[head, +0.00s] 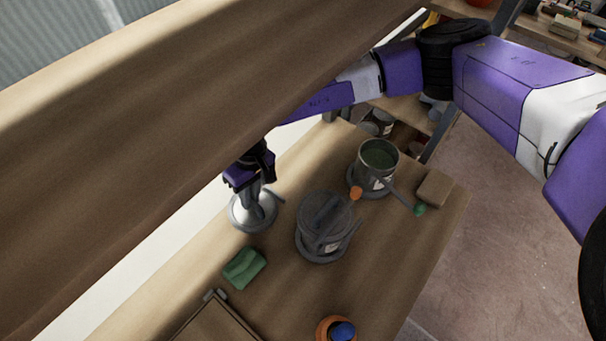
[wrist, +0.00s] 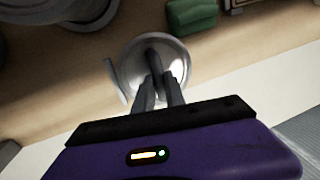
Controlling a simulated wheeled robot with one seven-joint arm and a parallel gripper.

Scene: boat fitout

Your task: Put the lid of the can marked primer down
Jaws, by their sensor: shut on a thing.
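My gripper (head: 252,198) is shut on the bar handle of a round silver-grey lid (head: 240,214), at the left of the cans. In the wrist view the lid (wrist: 178,60) lies flat below the fingertips (wrist: 157,82), with its handle between them. I cannot tell whether the lid touches the bench or hangs just above it. An open can (head: 362,157) with dark green contents stands at the back right, with a pale label that is too small to read. A grey can (head: 310,240) with its lid on stands between it and my gripper.
A green block (head: 244,268) lies near the lid. A brown block (head: 434,188), an orange container with a blue top (head: 336,329) and a wooden box (head: 212,325) also sit on the bench.

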